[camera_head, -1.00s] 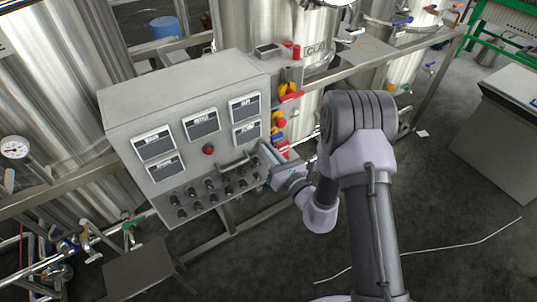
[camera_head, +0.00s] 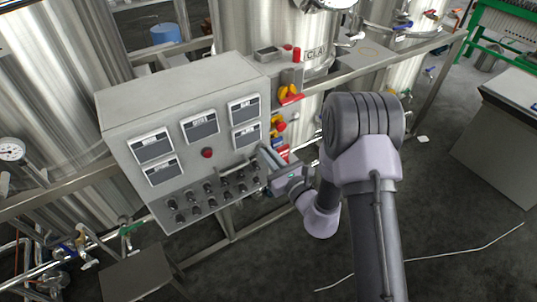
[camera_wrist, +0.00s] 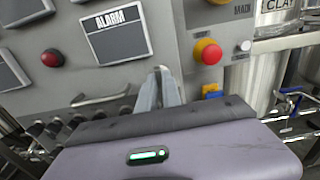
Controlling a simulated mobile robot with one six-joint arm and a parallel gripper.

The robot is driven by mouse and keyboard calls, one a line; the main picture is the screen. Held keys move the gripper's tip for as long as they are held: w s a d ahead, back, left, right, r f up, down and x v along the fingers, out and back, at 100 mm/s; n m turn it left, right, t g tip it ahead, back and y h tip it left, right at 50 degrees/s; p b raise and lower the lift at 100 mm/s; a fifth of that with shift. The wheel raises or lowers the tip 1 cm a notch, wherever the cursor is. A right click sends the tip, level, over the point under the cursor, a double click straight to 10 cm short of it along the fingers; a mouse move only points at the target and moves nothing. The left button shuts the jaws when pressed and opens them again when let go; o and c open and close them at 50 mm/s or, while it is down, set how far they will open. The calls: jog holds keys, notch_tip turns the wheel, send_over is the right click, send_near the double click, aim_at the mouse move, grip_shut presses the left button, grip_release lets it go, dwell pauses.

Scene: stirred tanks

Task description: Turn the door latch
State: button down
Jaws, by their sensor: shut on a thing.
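The grey control cabinet (camera_head: 185,80) stands left of my arm in the head view, with its front panel facing me. My gripper (camera_head: 262,150) is at the right edge of that panel. In the wrist view my gripper's fingers (camera_wrist: 160,82) are close together against the panel, below the ALARM display (camera_wrist: 118,36). They are shut on the door latch, which is mostly hidden between them. A bar handle (camera_wrist: 100,100) shows to the left of the fingers in the wrist view.
A red push button on a yellow base (camera_wrist: 208,52) is close to the right of the fingers. Several dark knobs (camera_head: 210,190) line the lower panel. Steel tanks (camera_head: 50,80) stand behind.

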jog(key=c, duration=1.5)
grip_release()
jog(key=p+v, duration=0.1)
jog(key=v, duration=1.6)
jog(key=shift+s+d, duration=0.2)
